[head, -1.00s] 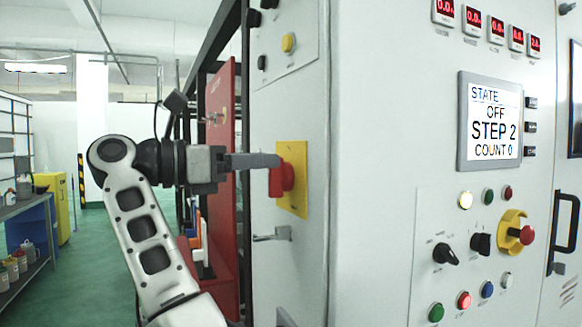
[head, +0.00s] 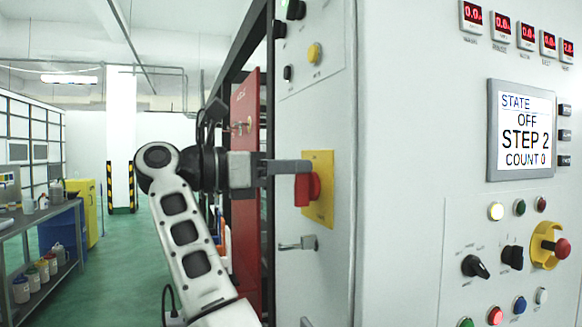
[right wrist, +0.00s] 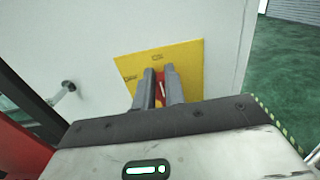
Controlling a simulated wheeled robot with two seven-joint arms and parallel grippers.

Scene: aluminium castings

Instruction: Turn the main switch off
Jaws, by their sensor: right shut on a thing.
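The main switch is a red rotary handle (head: 303,190) on a yellow plate (head: 321,212), on the side of the grey-white cabinet. The handle's grip hangs downward in the head view. My right gripper (head: 301,167) reaches it from the left, its fingers level at the handle's top. In the right wrist view the two fingers (right wrist: 161,76) stand on either side of the red handle (right wrist: 160,92), shut on it, in front of the yellow plate (right wrist: 190,62). The fingers hide part of the handle. My left gripper is in no view.
The cabinet front carries a screen (head: 525,130) reading "STATE OFF STEP 2 COUNT 0", and an emergency stop (head: 548,246). A metal door handle (head: 298,243) sticks out below the switch. A red panel (head: 244,110) stands behind my arm.

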